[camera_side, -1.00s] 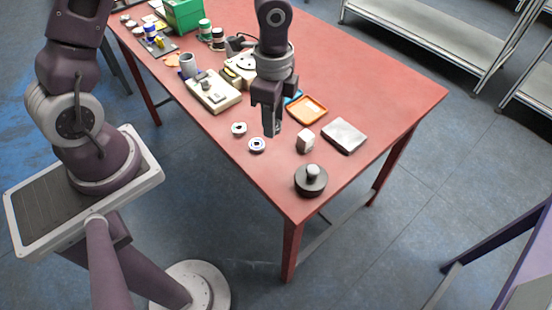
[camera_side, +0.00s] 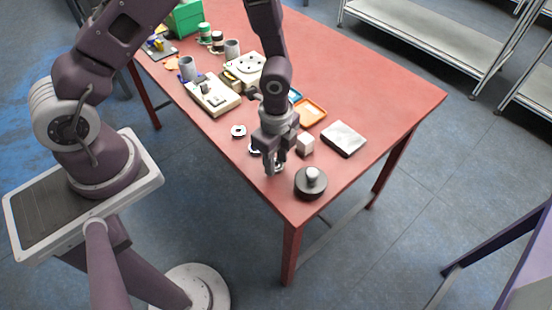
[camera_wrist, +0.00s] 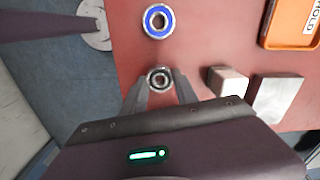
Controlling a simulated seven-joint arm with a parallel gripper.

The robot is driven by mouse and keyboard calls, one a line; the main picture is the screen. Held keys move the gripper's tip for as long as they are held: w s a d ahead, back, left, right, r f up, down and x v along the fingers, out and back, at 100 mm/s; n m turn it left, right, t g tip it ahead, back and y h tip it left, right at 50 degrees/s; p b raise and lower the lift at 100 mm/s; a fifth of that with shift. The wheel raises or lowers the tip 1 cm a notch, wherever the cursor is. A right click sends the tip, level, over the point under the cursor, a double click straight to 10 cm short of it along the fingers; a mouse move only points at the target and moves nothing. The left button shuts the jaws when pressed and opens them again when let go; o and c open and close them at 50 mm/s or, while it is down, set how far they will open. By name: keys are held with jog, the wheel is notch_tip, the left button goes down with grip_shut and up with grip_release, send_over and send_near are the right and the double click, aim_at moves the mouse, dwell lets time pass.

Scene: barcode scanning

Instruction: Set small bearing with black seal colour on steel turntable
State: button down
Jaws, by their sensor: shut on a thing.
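My gripper (camera_side: 272,166) is low over the front part of the red table, its fingers pointing down. In the wrist view its fingertips (camera_wrist: 160,88) are shut on a small bearing (camera_wrist: 160,78) with a dark seal and a bright steel ring. I cannot tell whether this bearing touches the table. A dark round base with a grey metal knob-like top (camera_side: 311,181) stands just right of my gripper, apart from it; it may be the steel turntable. A blue-sealed bearing (camera_wrist: 158,21) lies on the table beyond the held one.
Another bearing (camera_side: 238,131) lies further left. A white cube (camera_side: 305,145) and a silver-grey block (camera_side: 343,138) stand right of my gripper. An orange tray (camera_side: 311,111) with a label lies behind. Devices and cups fill the far left; the table's front edge is close.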

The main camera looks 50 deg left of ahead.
jog(key=shift+f, duration=0.2)
jog(key=c, duration=0.9)
grip_release()
jog(key=shift+c, duration=0.2)
jog(key=r, duration=0.7)
jog(key=shift+w+r, duration=0.1)
jog(key=shift+w, duration=0.2)
notch_tip(320, 180, up, 6)
jog(key=a+n+t, duration=0.1)
jog(key=a+n, duration=0.1)
notch_tip(320, 180, up, 10)
jog(key=n+t+y, duration=0.2)
jog(key=n, duration=0.3)
send_over(278, 163)
jog(key=s+a, duration=0.4)
jog(key=a, duration=0.1)
jog(key=s+a+r+n+t, duration=0.1)
jog(key=s+r+n, duration=0.4)
jog(key=s+r, duration=0.1)
jog(key=shift+s+a+r+h, duration=0.3)
jog(key=shift+s+r+h, duration=0.05)
jog(key=shift+r+h, duration=0.1)
jog(key=shift+o, duration=0.4)
jog(key=s+d+r+n+t+h, duration=0.1)
jog(key=s+r+n, duration=0.1)
jog(key=s, duration=0.4)
jog(key=shift+s+r+n+t, duration=0.2)
jog(key=shift+n+t, duration=0.1)
jog(key=shift+n, duration=0.6)
